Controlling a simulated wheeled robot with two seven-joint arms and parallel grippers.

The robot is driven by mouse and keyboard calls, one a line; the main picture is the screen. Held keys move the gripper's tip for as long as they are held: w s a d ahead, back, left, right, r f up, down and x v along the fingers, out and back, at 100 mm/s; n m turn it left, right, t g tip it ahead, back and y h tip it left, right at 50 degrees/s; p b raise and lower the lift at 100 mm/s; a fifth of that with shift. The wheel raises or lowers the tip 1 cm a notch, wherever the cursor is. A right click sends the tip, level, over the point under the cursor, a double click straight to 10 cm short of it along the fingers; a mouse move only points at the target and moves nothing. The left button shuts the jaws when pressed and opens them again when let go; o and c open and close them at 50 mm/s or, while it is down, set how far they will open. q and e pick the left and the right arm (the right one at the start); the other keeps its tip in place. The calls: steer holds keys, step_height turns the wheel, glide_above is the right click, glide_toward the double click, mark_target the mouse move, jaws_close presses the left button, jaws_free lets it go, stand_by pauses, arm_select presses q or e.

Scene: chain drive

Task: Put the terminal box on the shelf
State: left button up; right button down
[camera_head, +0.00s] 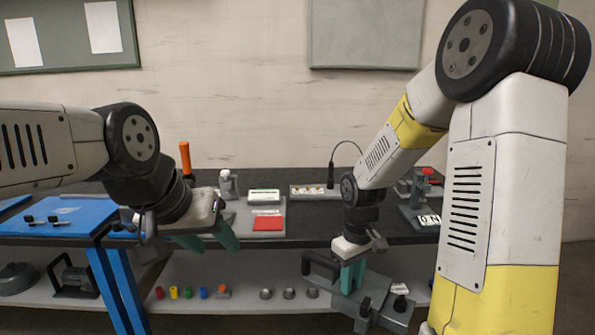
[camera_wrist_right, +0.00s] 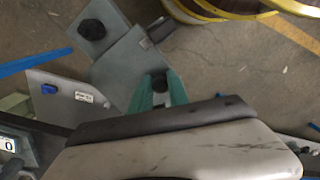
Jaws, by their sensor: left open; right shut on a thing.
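A grey box-like part, likely the terminal box (camera_head: 372,292), is below the front edge of the bench top in the head view, with a black handle-like piece at its left. My right gripper (camera_head: 352,277) points down with its teal fingers shut on it. In the right wrist view the gripper (camera_wrist_right: 158,92) grips near a dark round piece on the grey body (camera_wrist_right: 122,72). I cannot tell whether the box touches the shelf (camera_head: 255,306) behind it. My left gripper (camera_head: 207,238) is open and empty, at the bench's front edge.
The lower shelf holds several small coloured pieces (camera_head: 187,292) and grey rings (camera_head: 289,293). The bench top carries a tray with a red card (camera_head: 268,223), a white bottle (camera_head: 227,185) and a red-topped device (camera_head: 425,190). A blue stand (camera_head: 65,217) is at left.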

steer(key=w+f+m, duration=0.2)
steer(key=w+d+f+m, duration=0.1)
steer(key=w+f+m, duration=0.1)
steer(key=w+d+f+m, duration=0.1)
steer(key=w+f+m, duration=0.1)
steer(key=f, duration=0.1)
steer(key=shift+d+m, duration=0.25)
steer(key=shift+m, duration=0.15)
